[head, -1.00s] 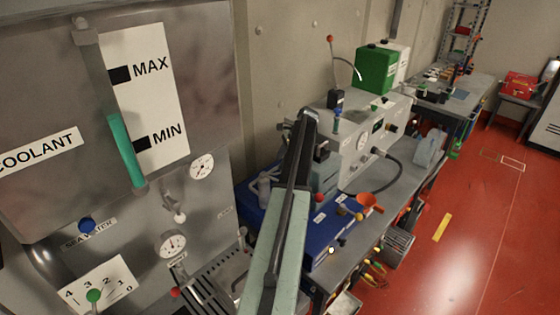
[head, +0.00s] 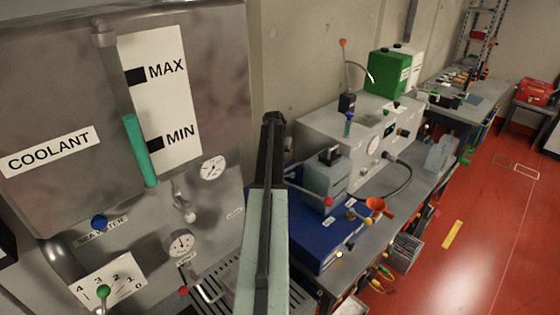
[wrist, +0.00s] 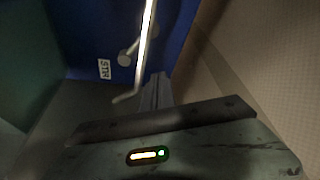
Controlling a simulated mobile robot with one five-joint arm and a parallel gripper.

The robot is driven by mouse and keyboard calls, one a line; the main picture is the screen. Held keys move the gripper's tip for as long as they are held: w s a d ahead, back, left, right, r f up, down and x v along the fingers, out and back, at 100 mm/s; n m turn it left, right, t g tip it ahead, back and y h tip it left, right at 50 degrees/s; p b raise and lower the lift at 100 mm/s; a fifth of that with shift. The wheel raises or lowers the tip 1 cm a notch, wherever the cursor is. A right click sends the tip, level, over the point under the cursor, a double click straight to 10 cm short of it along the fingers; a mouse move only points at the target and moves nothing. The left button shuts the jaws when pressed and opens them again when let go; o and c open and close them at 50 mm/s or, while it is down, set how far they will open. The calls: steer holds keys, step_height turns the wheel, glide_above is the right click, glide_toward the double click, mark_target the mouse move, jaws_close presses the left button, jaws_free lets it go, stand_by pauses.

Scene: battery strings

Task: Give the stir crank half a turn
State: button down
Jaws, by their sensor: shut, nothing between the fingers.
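In the wrist view a blue surface (wrist: 85,25) carries a white label (wrist: 104,69) that seems to read "STIR", seen sideways. Beside the label a bent bright metal rod (wrist: 145,45), which looks like the stir crank, runs down from the top edge, with a round grey knob or hub (wrist: 125,58) close by. My gripper (wrist: 156,90) is shut and empty near the rod's lower end. I cannot tell whether it touches the rod. In the head view my arm hides the gripper's fingers, and I cannot pick out the crank there.
The coolant panel (head: 70,110) with gauges fills the left. The red floor (head: 480,240) at right is open.

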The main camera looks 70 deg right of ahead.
steer(key=b+x, duration=0.3)
steer(key=x, duration=0.2)
steer(key=shift+a+f, duration=0.1)
steer(key=shift+a+f+b, duration=0.15)
steer(key=shift+a+b, duration=0.15)
steer(key=shift+a, duration=1.65)
steer(key=shift+w, duration=0.1)
